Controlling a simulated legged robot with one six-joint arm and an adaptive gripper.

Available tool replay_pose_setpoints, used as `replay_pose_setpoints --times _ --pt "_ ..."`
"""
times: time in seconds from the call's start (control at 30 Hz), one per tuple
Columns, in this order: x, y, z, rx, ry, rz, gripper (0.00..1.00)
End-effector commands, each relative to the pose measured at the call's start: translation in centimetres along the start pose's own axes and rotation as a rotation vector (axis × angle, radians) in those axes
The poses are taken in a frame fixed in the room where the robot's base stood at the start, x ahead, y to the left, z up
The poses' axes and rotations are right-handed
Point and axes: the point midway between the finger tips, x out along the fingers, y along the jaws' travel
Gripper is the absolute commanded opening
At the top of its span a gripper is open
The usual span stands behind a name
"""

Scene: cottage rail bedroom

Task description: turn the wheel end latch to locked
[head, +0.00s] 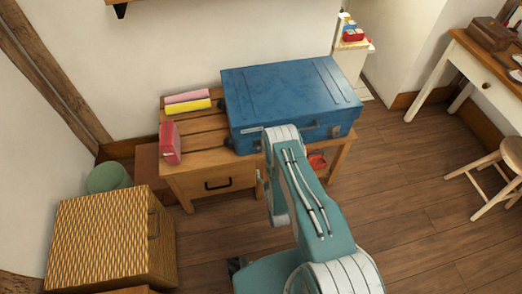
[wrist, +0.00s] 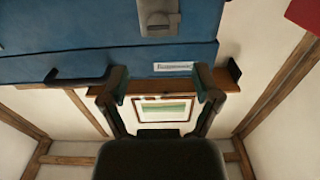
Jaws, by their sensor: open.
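A blue suitcase (head: 290,88) lies flat on a slatted wooden bench (head: 185,138). In the wrist view, the suitcase (wrist: 60,35) fills the top, and a grey metal latch (wrist: 158,18) shows at the top edge, partly cut off. I cannot tell whether it is locked or which end has wheels. A dark carry handle (wrist: 80,78) is left of it and a white label (wrist: 174,67) lies below it to the right. My gripper (wrist: 162,84) is open and empty, apart from the latch. In the head view, my arm hides the latch and most of my gripper.
Yellow (head: 186,107) and pink (head: 187,97) items and a red one (head: 170,142) sit on the bench's left. A woven box (head: 100,240) stands front left; a stool (head: 495,165) and desk (head: 480,62) are right. Floor (head: 420,220) is clear between.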

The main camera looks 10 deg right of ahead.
Motion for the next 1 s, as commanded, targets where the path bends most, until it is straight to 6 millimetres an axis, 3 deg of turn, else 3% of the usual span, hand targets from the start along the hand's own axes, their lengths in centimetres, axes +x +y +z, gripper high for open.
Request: replay_pose_setpoints --times 0.53,0.7,0.97,1.0 --pt "9.1 0.0 -0.1 0.000 0.002 0.000 0.81" --pt "10.3 0.0 -0.1 0.000 -0.001 0.000 0.81" --pt "10.4 0.0 -0.1 0.000 -0.001 0.000 0.81" --pt "10.4 0.0 -0.1 0.000 -0.001 0.000 0.67"
